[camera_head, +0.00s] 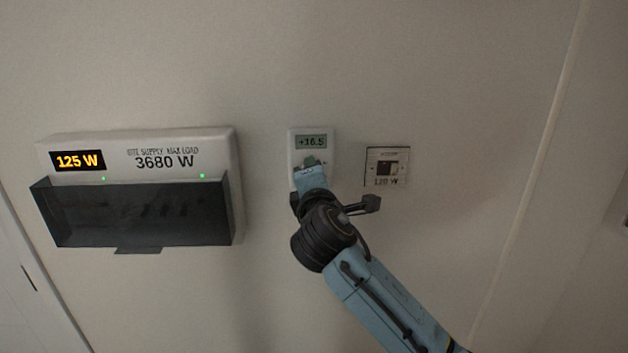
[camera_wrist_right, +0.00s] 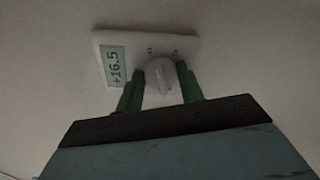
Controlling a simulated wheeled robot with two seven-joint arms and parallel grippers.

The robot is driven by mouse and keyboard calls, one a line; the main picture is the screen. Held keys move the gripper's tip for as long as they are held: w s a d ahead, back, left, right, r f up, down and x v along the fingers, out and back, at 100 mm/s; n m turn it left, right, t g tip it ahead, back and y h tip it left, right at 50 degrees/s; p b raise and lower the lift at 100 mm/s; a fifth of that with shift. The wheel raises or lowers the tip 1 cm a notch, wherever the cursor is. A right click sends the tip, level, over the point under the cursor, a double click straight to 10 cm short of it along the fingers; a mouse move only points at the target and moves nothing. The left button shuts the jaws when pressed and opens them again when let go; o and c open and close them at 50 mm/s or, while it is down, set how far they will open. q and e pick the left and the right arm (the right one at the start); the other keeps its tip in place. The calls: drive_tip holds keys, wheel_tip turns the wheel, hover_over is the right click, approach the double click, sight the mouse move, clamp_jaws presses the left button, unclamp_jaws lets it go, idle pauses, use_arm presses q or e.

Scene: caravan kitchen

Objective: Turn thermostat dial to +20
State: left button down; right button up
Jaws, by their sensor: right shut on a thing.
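The white thermostat (camera_head: 297,141) is on the wall in the middle of the head view, and its display (camera_head: 311,142) reads +16.5. It also shows in the right wrist view (camera_wrist_right: 185,45), seen turned sideways. Its round pale dial (camera_wrist_right: 161,76) sits below the display; in the head view my gripper hides it. My right gripper (camera_wrist_right: 160,88) has its two green fingers on either side of the dial and is shut on it. In the head view the right gripper (camera_head: 310,165) covers the lower part of the thermostat. My left gripper is not in view.
A supply panel (camera_head: 225,155) showing 125 W and 3680 W, with a dark translucent cover (camera_head: 140,215), is on the wall at left. A small switch plate (camera_head: 400,160) marked 120 W is close right of the thermostat. The wall above is clear.

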drive_tip(key=shift+f+m+b, duration=0.15)
drive_tip(key=shift+m+b, duration=1)
drive_tip(key=shift+m, duration=3.45)
drive_tip(key=o, duration=1)
drive_tip(key=shift+c, duration=0.2)
drive_tip(key=shift+s, duration=0.15)
drive_tip(key=s+b, duration=0.2)
drive_tip(key=s, duration=1.1)
drive_tip(key=shift+d, duration=0.35)
